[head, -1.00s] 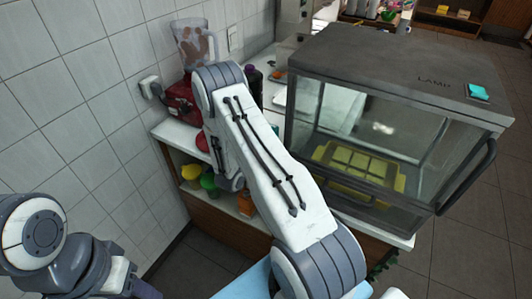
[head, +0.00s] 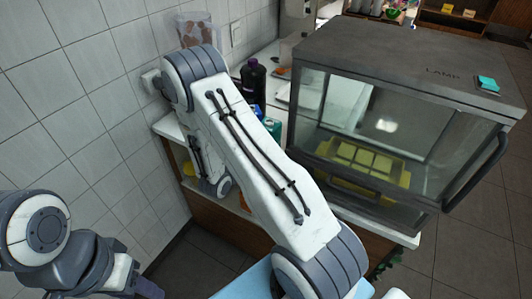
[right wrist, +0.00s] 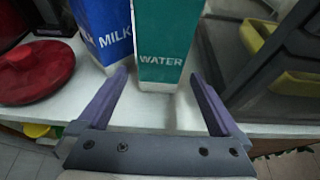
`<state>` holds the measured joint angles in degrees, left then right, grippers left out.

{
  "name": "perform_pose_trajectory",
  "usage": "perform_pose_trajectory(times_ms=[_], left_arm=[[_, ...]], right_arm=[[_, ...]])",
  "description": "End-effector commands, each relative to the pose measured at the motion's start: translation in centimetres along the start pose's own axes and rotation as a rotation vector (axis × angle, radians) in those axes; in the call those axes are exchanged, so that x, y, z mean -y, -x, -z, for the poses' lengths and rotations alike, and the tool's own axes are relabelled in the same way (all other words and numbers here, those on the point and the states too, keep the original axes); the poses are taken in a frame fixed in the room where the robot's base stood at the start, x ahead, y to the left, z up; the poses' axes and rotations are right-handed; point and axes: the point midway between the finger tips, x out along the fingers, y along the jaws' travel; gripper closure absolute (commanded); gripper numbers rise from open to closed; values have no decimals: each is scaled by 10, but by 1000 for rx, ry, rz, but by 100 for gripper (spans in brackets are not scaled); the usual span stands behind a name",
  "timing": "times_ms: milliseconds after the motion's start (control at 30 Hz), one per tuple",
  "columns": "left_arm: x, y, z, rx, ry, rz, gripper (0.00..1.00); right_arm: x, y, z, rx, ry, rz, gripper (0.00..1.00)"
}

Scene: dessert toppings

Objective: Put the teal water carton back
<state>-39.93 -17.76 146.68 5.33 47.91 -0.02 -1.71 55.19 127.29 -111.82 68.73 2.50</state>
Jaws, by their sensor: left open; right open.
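The teal water carton (right wrist: 165,45) stands upright on the white counter in the right wrist view, labelled WATER, its top cut off. In the head view only a small teal part (head: 272,127) shows past my right arm. My right gripper (right wrist: 160,80) is open, its purple fingers at either side of the carton's lower front. They do not close on it; contact cannot be told. A blue milk carton (right wrist: 105,32) stands directly left of the water carton. My left gripper (head: 148,290) is at the bottom left, empty-looking and partly cut off by the frame.
A red round lidded item (right wrist: 36,70) lies left of the cartons. A glass display case (head: 395,120) with a yellow tray (head: 335,180) stands to the right. A dark bottle (head: 253,82) and blender (head: 196,28) stand behind. The tiled wall bounds the left.

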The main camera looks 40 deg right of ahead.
Motion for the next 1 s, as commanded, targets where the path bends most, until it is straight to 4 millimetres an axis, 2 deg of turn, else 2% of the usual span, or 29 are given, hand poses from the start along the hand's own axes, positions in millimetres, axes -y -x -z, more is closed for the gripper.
perform_pose_trajectory(times_ms=[100,200,500,567,667,767,833,967,1000], left_arm=[[1,-8,0,0,0,0,50],[1,-10,-1,0,0,0,50],[1,-11,-1,0,0,0,50],[1,-11,-1,0,0,0,50],[1,-11,0,0,0,0,50],[1,-11,0,0,0,0,50],[1,-11,0,0,0,0,50],[1,-11,0,0,0,0,50],[1,-11,-1,0,0,0,50]], right_arm=[[-1,24,2,0,0,-5,0],[-1,37,1,-1,0,-4,0],[0,51,-1,-1,-4,3,0],[2,56,-5,-3,-25,15,0],[9,75,-20,-16,-118,69,0],[26,112,-36,-68,-285,163,0],[43,145,-40,-137,-427,242,0],[70,212,-30,-327,-685,387,0],[77,234,-25,-400,-758,430,0]])
